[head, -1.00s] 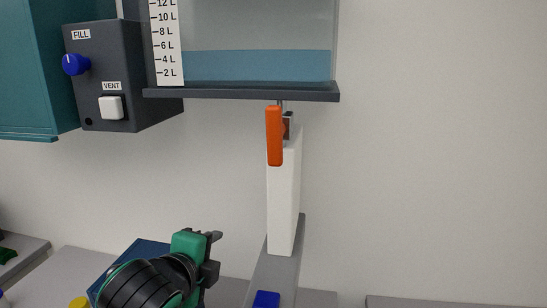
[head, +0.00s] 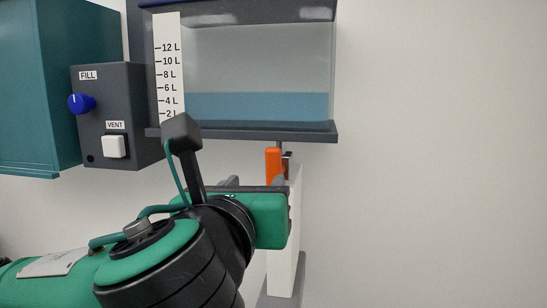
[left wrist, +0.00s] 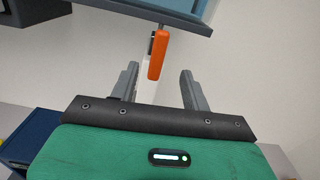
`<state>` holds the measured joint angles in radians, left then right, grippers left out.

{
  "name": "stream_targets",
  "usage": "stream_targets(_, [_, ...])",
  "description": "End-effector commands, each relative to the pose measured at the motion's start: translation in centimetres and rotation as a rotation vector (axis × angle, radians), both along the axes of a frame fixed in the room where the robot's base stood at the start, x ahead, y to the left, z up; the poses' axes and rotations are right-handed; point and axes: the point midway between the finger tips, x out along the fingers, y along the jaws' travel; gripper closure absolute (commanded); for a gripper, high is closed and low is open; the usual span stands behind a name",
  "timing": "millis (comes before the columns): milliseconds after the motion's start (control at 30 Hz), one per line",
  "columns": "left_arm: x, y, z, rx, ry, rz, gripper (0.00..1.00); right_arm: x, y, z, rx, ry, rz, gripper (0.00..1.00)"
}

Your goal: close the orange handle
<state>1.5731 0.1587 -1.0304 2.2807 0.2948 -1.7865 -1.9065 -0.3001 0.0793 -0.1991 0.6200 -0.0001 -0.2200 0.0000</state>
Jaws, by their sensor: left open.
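The orange handle (head: 273,165) hangs vertically below the clear tank's dark base, in front of a white post (head: 287,259). In the head view its lower part is hidden behind my left gripper (head: 262,183). In the left wrist view the handle (left wrist: 157,55) shows whole, hanging lengthwise from the fitting under the tank. My left gripper (left wrist: 160,85) is open, its two grey fingers apart and pointing toward the handle. The handle appears between and beyond the fingertips, with nothing gripped. My right gripper is not in view.
The tank (head: 262,70) holds blue liquid and has a litre scale (head: 168,75) at its left. A dark box with a blue FILL knob (head: 81,104) and white VENT button (head: 113,146) is at the left. Bare wall lies to the right.

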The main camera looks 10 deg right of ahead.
Motion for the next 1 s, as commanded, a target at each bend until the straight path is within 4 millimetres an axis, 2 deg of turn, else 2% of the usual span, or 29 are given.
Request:
stream_targets(100, [0.0, -0.2, 0.5, 0.028, -0.023, 0.003, 0.53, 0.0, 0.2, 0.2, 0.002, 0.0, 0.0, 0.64])
stream_targets(233, [1.1, -0.6, 0.7, 0.033, -0.023, 0.005, 0.53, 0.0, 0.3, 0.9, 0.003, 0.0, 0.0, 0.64])
stream_targets(700, [9.8, -4.2, 0.9, 0.03, -0.022, 0.005, 0.53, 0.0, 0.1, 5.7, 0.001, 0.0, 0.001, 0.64])
stream_targets(833, [11.3, -5.0, 0.7, 0.029, -0.023, 0.003, 0.53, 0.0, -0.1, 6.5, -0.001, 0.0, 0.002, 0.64])
stream_targets(1000, [12.3, -5.4, 0.5, 0.03, -0.024, 0.002, 0.53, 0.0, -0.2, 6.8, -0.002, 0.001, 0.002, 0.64])
